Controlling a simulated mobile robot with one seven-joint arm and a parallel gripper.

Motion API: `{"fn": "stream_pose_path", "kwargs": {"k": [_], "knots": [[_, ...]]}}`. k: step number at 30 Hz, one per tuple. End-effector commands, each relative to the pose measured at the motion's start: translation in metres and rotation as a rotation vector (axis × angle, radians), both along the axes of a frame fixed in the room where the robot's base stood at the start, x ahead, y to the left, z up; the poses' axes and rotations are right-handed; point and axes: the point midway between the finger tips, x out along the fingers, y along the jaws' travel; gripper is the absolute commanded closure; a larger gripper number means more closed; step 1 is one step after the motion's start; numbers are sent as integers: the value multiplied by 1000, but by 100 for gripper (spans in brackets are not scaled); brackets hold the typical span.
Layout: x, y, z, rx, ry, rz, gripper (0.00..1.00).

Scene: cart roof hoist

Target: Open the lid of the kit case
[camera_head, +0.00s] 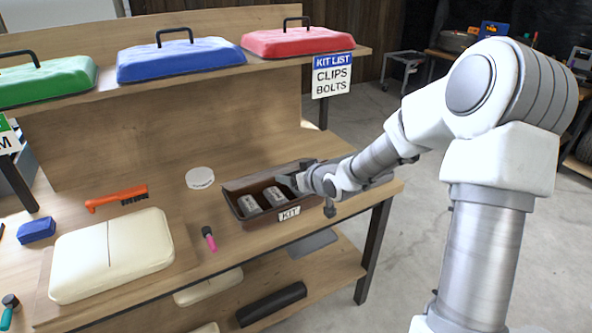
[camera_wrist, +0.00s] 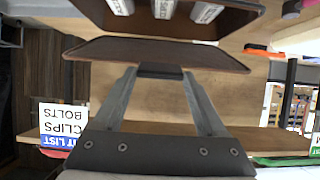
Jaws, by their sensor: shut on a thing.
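The kit case (camera_head: 258,222) is a brown open-topped box with a KIT label, near the right end of the workbench. Its lid (camera_head: 250,180) stands raised along the back side, and grey labelled items (camera_head: 248,205) show inside. In the wrist view the lid (camera_wrist: 120,50) is a brown panel below the case (camera_wrist: 175,27). My gripper (camera_wrist: 161,72) is shut on the dark tab at the lid's edge. In the head view my gripper (camera_head: 300,182) is at the case's right rear, and its fingertips are hard to make out.
A white round container (camera_head: 200,178), a pink-handled tool (camera_head: 209,238), an orange brush (camera_head: 117,198) and a cream case (camera_head: 110,255) lie left of the case. The shelf (camera_head: 290,70) above holds red, blue and green lids; a kit list sign (camera_head: 332,76) hangs there.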

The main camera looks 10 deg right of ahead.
Motion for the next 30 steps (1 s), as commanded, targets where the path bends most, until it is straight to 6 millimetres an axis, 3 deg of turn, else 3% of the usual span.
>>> {"fn": "stream_pose_path", "kwargs": {"k": [1, 12, 30], "knots": [[4, 2, 14, -7, 19, 1, 100], [21, 7, 36, -36, 107, 0, 100], [32, 11, 47, -34, 99, 1, 100]]}}
